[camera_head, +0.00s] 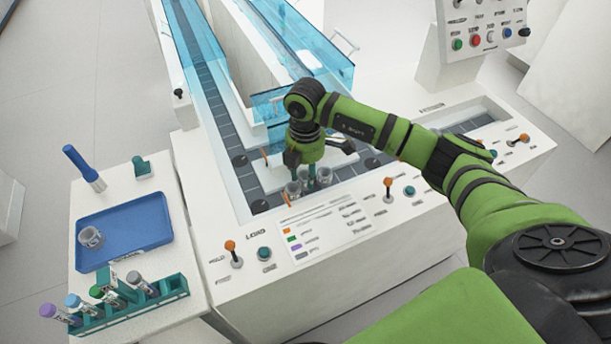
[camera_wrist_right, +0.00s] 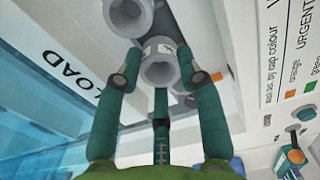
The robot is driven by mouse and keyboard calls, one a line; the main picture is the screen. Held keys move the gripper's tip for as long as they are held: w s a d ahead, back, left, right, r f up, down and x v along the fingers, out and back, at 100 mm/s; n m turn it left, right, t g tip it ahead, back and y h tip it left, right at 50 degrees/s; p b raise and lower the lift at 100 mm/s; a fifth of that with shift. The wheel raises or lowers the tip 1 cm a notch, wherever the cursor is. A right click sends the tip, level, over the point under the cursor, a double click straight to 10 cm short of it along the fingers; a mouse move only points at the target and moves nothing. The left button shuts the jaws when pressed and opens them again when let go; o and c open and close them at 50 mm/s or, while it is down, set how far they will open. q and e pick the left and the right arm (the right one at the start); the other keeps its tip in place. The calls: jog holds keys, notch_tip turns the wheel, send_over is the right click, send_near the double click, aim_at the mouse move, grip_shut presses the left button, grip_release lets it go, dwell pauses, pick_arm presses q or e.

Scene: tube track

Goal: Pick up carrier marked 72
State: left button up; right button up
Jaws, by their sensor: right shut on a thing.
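My right gripper (camera_head: 309,178) points down over the track at the load end of the machine. In the right wrist view its fingers (camera_wrist_right: 160,80) are shut on a grey, round, hollow carrier (camera_wrist_right: 160,68). A small pale label shows on its rim, but I cannot read its number. Another grey carrier (camera_wrist_right: 128,14) stands close beside it, and part of a further one shows behind. In the head view, grey carriers (camera_head: 293,188) show around the fingertips, partly hidden by the gripper. One more grey carrier (camera_head: 90,238) is on the blue tray (camera_head: 140,222). My left gripper is not in view.
A teal rack (camera_head: 175,287) with several capped tubes stands in front of the tray. A blue-handled tool (camera_head: 84,167) is behind it. Clear blue covers (camera_head: 201,80) flank the track. Orange-topped levers (camera_head: 231,246) and a control panel (camera_head: 487,30) are nearby.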

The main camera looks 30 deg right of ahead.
notch_tip(320, 180, up, 3)
jog(key=shift+f, duration=0.1)
jog(key=s+d+r, duration=0.2)
jog(key=s, duration=0.1)
jog(key=s+d+r+b, duration=0.1)
jog(key=s+d+r, duration=0.2)
jog(key=s+r, duration=0.1)
jog(key=s, duration=0.1)
jog(key=shift+s+d+b, duration=0.3)
jog(key=shift+d+b, duration=0.05)
jog(key=shift+d, duration=0.05)
jog(key=r+p, duration=0.1)
jog(key=r, duration=0.1)
jog(key=r+p, duration=0.1)
jog(key=r, duration=0.1)
jog(key=s+r+p, duration=0.1)
jog(key=r+p, duration=0.1)
jog(key=shift+d, duration=0.35)
